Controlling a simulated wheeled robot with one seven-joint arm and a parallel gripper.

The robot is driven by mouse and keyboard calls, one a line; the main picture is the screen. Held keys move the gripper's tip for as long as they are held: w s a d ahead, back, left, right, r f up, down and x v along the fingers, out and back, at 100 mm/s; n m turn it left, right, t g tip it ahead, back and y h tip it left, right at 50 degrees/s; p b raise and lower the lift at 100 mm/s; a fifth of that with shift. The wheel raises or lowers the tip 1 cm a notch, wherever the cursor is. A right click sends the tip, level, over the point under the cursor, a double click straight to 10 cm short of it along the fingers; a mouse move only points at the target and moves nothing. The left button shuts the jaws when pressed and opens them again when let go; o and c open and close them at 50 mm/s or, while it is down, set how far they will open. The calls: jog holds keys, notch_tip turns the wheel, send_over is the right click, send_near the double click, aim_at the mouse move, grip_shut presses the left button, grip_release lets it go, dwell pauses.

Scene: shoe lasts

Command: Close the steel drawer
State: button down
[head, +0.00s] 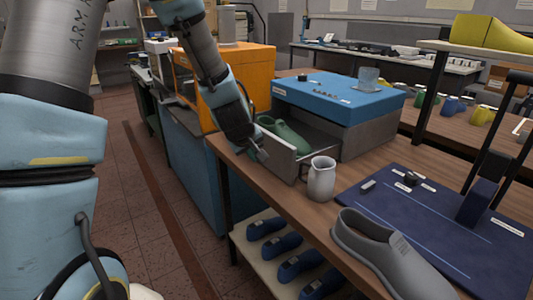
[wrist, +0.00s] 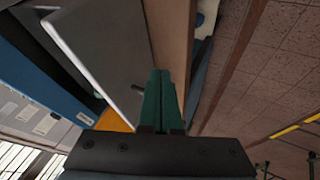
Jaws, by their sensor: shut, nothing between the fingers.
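The steel drawer (head: 281,164) sticks out open from the left side of a steel cabinet with a blue top (head: 340,98). Green shoe-like pieces (head: 284,134) lie in the drawer. My gripper (head: 262,156) is at the outer side of the drawer front, near its left end, with its fingers shut and empty. In the wrist view, the shut green fingers (wrist: 159,76) lie beside the grey drawer front (wrist: 98,42) and its small dark handle (wrist: 138,87). I cannot tell whether the fingertips touch the front.
A grey pitcher (head: 321,178) stands on the wooden table (head: 302,203) close to the drawer's near side. A grey shoe (head: 385,252) and a dark blue mat (head: 430,212) are at the front right. The tiled aisle at left is free.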

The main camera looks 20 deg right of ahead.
jog(key=x, duration=0.2)
jog(key=shift+w+d+f, duration=0.15)
jog(key=shift+f, duration=0.1)
jog(key=d+p, duration=0.2)
jog(key=shift+w+d+r, duration=0.15)
jog(key=shift+d+r, duration=0.15)
jog(key=shift+d, duration=0.05)
jog(key=shift+w+d+f+p, duration=0.2)
jog(key=shift+d+p, duration=0.15)
jog(key=shift+d, duration=0.2)
jog(key=shift+d, duration=0.1)
